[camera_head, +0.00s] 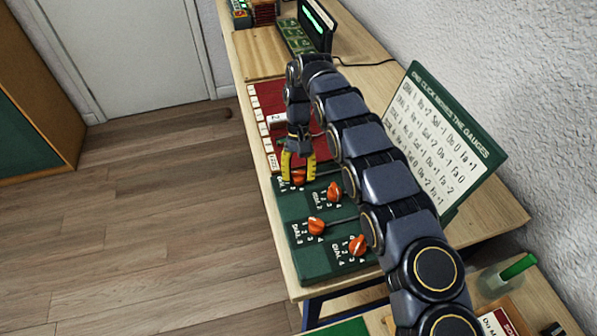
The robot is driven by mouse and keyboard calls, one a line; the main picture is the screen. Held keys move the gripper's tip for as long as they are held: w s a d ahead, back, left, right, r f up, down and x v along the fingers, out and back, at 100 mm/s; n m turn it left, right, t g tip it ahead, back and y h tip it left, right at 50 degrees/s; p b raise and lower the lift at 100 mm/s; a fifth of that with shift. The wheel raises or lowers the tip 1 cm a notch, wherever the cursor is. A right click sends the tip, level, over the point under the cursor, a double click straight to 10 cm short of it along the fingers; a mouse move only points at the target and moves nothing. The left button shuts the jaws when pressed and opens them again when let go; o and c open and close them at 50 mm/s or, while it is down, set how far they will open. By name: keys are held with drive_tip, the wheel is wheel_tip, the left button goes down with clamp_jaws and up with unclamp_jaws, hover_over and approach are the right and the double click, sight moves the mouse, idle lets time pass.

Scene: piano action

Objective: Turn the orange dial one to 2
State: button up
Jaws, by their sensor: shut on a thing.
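The orange dial one (299,179) is at the far left corner of a green dial board (311,263) on the wooden bench. My gripper (298,172), with yellow fingers, reaches down over this dial and is shut on it. The fingers hide much of the dial and its numbers, so I cannot tell which number it points to. Three more orange dials stand on the board: dial two (334,191) to the right, dial three (316,226) nearer, and dial four (357,245) at the near right.
A red panel with white keys (270,140) lies just beyond the board. A green-framed sign (440,135) with handwritten lines leans at the right, behind my arm. A dark device with a lit screen (317,25) stands at the far end. The floor left of the bench is clear.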

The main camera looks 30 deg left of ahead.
drive_tip(key=shift+n+t+h, duration=0.4)
drive_tip(key=shift+n, duration=1)
drive_tip(key=o, duration=1.1)
